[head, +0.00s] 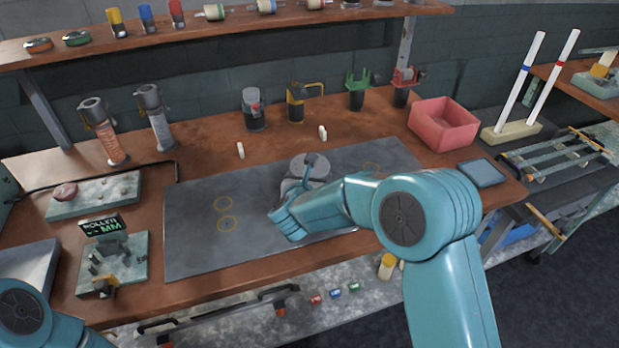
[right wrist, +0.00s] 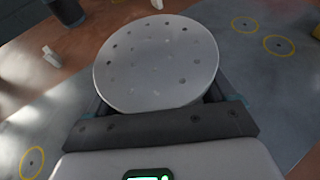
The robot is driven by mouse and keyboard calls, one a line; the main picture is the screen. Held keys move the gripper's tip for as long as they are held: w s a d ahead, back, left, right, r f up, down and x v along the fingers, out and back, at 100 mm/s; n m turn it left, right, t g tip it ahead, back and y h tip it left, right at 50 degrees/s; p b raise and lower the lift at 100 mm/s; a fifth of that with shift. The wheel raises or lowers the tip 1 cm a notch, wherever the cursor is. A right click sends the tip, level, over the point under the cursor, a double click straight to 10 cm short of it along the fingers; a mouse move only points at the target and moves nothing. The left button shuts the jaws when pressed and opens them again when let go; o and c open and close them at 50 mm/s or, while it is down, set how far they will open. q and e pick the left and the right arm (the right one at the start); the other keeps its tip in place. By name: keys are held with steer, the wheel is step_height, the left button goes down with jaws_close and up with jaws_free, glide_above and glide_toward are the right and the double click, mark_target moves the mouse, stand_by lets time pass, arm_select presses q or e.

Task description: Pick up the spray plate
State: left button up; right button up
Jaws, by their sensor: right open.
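The spray plate (right wrist: 157,62) is a round, pale grey disc with several small holes. It shows in the right wrist view just ahead of my right gripper (right wrist: 160,97), whose fingers are spread, one at each side of the disc's near part. In the head view the disc (head: 321,172) is over the dark grey mat, partly hidden by my right gripper (head: 305,172) and arm. My right gripper is open; I cannot tell whether its fingers touch the disc. My left gripper is out of view; only part of my left arm shows at the bottom left.
The dark mat (head: 195,255) has yellow ring marks and free room on its left. Two small white pegs stand behind it. A red bin (head: 443,124) and a blue-grey pad (head: 482,173) are at the right. Fixtures stand at the left, and a shelf (head: 230,28) runs above.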

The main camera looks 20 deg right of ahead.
steer(key=c, duration=1.1)
steer(key=shift+c, duration=0.8)
steer(key=shift+r, duration=0.2)
